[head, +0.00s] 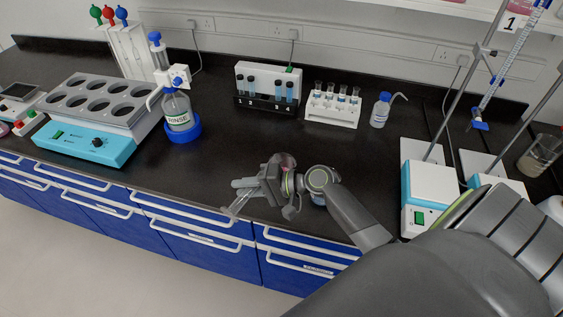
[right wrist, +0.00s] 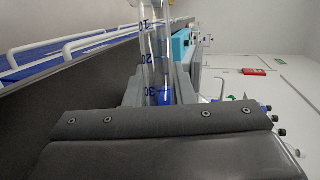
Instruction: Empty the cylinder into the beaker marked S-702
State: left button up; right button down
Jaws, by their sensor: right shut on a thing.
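My right gripper (head: 262,187) is over the front edge of the black bench, shut on a clear graduated cylinder (head: 238,205). The cylinder also shows in the right wrist view (right wrist: 154,50), with dark blue scale marks, held between the fingers. In the head view it looks tilted, low at the left. How much liquid it holds is not clear. A beaker (head: 539,156) with greyish contents stands at the far right; I cannot read a label on it. No marking S-702 is legible. A small bluish thing (head: 318,200) is mostly hidden under my right wrist. My left gripper is out of view.
A RINSE bottle (head: 178,112) stands in a blue holder, left of a test-tube rack (head: 333,106) and a wash bottle (head: 381,110). A heating block (head: 98,115) is at left. White-and-teal stirrer stands (head: 430,185) with rods are at right. The middle bench is clear.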

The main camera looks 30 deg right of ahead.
jog(key=f+n, duration=0.1)
jog(key=a+f+h, duration=0.1)
jog(key=shift+s+a+f+n+h, duration=0.1)
jog(key=shift+s+f+n+h, duration=0.1)
jog(key=shift+f+n+h, duration=0.15)
jog(key=shift+w+d+f+n+h, duration=0.1)
jog(key=shift+d+f+n+h, duration=0.2)
jog(key=shift+f+n+h, duration=0.25)
jog(key=shift+w+d+r+n+h+p, duration=0.1)
jog(key=shift+d+r+n+h+p, duration=0.15)
jog(key=shift+r+p, duration=0.25)
jog(key=shift+w+d+r+n+h+p, duration=0.15)
jog(key=shift+r+n+h+p, duration=0.15)
jog(key=shift+p, duration=0.4)
jog(key=n+h+p, duration=0.1)
jog(key=d+r+n+h+p, duration=0.1)
jog(key=shift+w+d+t+p, duration=0.2)
jog(key=shift+d+t+p, duration=0.05)
jog(key=shift+t+p, duration=0.05)
jog(key=shift+w+d+f+n+t+h+p, duration=0.1)
jog(key=shift+n+t+h+p, duration=0.35)
jog(key=shift+n+h, duration=0.6)
jog(key=shift+d+f+n+t+h+p, duration=0.1)
jog(key=shift+n+t+h+p, duration=0.15)
jog(key=shift+n+t+h, duration=0.55)
jog(key=shift+g+h, duration=0.25)
jog(key=shift+h, duration=0.05)
